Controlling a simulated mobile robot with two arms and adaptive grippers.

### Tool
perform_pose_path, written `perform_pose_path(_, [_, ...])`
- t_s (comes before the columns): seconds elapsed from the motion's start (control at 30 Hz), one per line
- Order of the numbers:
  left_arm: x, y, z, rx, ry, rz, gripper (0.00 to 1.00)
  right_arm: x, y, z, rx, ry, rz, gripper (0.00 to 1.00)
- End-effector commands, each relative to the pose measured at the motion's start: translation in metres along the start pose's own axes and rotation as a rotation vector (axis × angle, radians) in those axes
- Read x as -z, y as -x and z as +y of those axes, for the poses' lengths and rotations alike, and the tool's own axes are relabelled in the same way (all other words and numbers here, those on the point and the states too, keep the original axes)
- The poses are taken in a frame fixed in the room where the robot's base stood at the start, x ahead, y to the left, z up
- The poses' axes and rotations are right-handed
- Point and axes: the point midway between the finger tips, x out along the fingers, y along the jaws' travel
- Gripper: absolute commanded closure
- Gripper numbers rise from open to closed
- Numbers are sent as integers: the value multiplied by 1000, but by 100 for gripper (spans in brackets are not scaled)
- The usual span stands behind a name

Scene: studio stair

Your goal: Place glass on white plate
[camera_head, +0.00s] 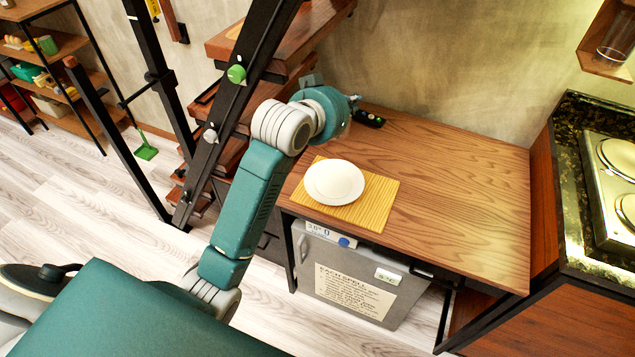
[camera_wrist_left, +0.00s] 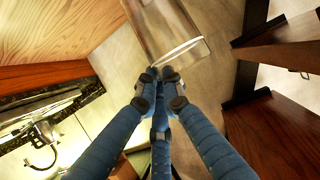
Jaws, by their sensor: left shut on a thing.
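The white plate (camera_head: 335,182) lies on a yellow placemat (camera_head: 376,204) at the left part of the wooden counter. My left gripper (camera_wrist_left: 162,76) is shut on a clear glass (camera_wrist_left: 165,28), whose rim shows just beyond the fingertips in the left wrist view. In the head view my left arm reaches up over the counter's back left corner, behind and above the plate. The gripper there is mostly hidden by my wrist, and I cannot make out the held glass clearly. My right gripper is in neither view.
Wooden stairs (camera_head: 268,44) with black rails stand close to the left. A stove (camera_head: 612,170) is at the right, with a wall shelf (camera_head: 606,42) above. The counter right of the placemat is clear.

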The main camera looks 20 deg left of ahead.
Motion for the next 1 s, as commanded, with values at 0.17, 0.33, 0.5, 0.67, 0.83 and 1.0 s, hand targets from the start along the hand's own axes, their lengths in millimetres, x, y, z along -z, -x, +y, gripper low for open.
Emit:
perform_pose_path(0.17, [-22,-9,-2,3,6,-6,100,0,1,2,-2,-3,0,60])
perform_pose_path(0.33, [-64,-27,-2,3,6,-6,100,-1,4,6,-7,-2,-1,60])
perform_pose_path(0.5, [-105,-44,-1,4,5,-5,100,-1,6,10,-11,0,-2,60])
perform_pose_path(0.67, [-133,-56,-1,4,5,-1,100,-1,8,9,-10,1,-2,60])
perform_pose_path(0.83, [-144,-63,0,3,3,1,100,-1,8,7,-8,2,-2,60])
perform_pose_path(1.0, [-168,-73,0,3,3,-2,100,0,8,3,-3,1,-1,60])
